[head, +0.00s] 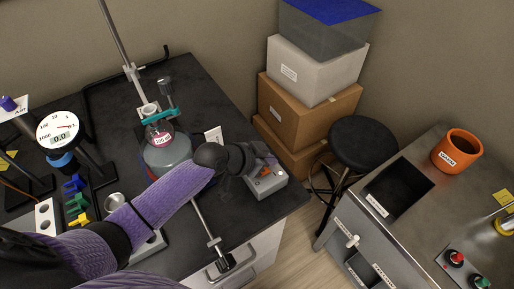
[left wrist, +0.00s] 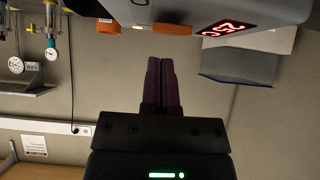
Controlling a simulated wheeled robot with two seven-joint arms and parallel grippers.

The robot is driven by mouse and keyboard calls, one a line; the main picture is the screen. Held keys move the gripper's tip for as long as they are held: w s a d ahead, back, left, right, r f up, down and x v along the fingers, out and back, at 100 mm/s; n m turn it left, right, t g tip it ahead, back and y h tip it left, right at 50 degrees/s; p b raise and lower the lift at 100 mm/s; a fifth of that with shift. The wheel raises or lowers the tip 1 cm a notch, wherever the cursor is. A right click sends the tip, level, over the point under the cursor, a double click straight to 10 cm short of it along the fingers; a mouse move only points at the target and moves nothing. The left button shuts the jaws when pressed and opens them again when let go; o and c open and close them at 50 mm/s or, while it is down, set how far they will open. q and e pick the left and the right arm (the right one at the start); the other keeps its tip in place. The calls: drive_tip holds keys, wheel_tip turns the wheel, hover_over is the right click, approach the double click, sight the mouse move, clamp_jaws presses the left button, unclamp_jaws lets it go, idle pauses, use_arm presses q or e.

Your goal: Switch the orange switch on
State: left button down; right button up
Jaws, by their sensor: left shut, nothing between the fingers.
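The grey switch box (head: 268,184) stands near the right corner of the black bench in the head view, partly hidden by my left gripper (head: 258,163). In the left wrist view the box (left wrist: 150,10) fills the top edge. The orange switch (left wrist: 172,29) is on its face, beside a small lit lamp (left wrist: 137,27) and a red lit display (left wrist: 222,27). My left gripper (left wrist: 160,62) is shut and empty. Its fingertips appear just below the orange switch in that picture; I cannot tell whether they touch it. The switch's position is unclear. My right gripper is out of view.
A second orange part (left wrist: 108,25) shows on or by the box. A flask on a stand (head: 166,155) is left of the box on the bench. Stacked boxes (head: 300,110), a black stool (head: 362,140) and a steel counter (head: 420,205) are to the right.

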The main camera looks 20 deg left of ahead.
sight(269, 170)
use_arm(q)
wheel_tip(269, 170, up, 4)
drive_tip(key=shift+w+d+f+p, duration=0.15)
drive_tip(key=shift+f+p, duration=0.1)
drive_tip(key=shift+p, duration=0.85)
drive_tip(key=w+r+p+v, duration=0.1)
drive_tip(key=p+v, duration=0.1)
drive_tip(key=v, duration=0.7)
drive_tip(key=shift+s+d+r, duration=0.15)
drive_tip(key=shift+d+r, duration=0.05)
drive_tip(key=shift+r, duration=0.05)
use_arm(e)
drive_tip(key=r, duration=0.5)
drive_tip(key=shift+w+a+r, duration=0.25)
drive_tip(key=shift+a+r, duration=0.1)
